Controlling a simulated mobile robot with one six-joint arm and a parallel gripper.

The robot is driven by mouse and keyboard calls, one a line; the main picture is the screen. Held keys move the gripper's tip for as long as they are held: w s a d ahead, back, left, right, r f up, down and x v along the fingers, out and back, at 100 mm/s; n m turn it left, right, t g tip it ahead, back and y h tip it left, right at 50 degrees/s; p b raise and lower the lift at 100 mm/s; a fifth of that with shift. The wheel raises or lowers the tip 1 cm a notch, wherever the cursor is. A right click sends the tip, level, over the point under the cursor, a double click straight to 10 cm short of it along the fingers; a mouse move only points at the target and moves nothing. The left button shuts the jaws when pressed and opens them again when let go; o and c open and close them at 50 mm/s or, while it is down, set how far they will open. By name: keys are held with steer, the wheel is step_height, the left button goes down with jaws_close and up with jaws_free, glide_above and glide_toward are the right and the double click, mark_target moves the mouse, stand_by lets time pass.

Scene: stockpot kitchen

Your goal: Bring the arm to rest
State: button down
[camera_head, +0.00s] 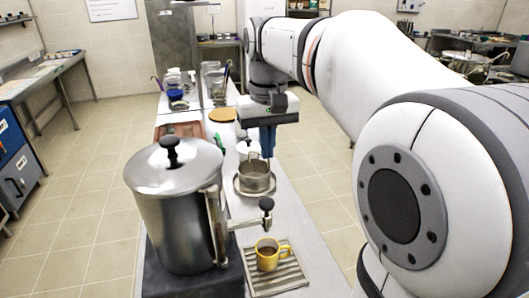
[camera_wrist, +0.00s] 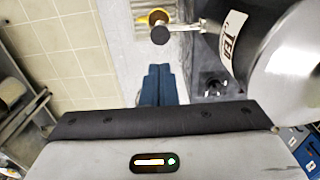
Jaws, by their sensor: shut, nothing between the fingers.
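My gripper (camera_head: 267,154) hangs from the arm with its blue fingers pointing down over the counter. Its fingers are together, with nothing between them; they also show side by side in the wrist view (camera_wrist: 158,68). In the head view the fingertips appear just above a small metal pot (camera_head: 255,178); I cannot tell the gap. The large steel stockpot (camera_head: 178,215) with a black-knobbed lid stands at the near left, apart from the gripper. Its labelled side also shows in the wrist view (camera_wrist: 255,60).
The stockpot's tap has a black knob (camera_head: 266,204). A yellow mug (camera_head: 267,257) with dark liquid stands on a ribbed tray (camera_head: 289,275) near the front. Jars (camera_head: 212,82) and a round wooden board (camera_head: 222,115) are farther back. Tiled floor (camera_head: 95,190) lies open at the left.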

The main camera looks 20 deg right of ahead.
steer(key=s+f+t, duration=0.3)
steer(key=s+f, duration=1.1)
steer(key=shift+s+a+f, duration=0.15)
steer(key=shift+s+a, duration=0.1)
stand_by(1.0)
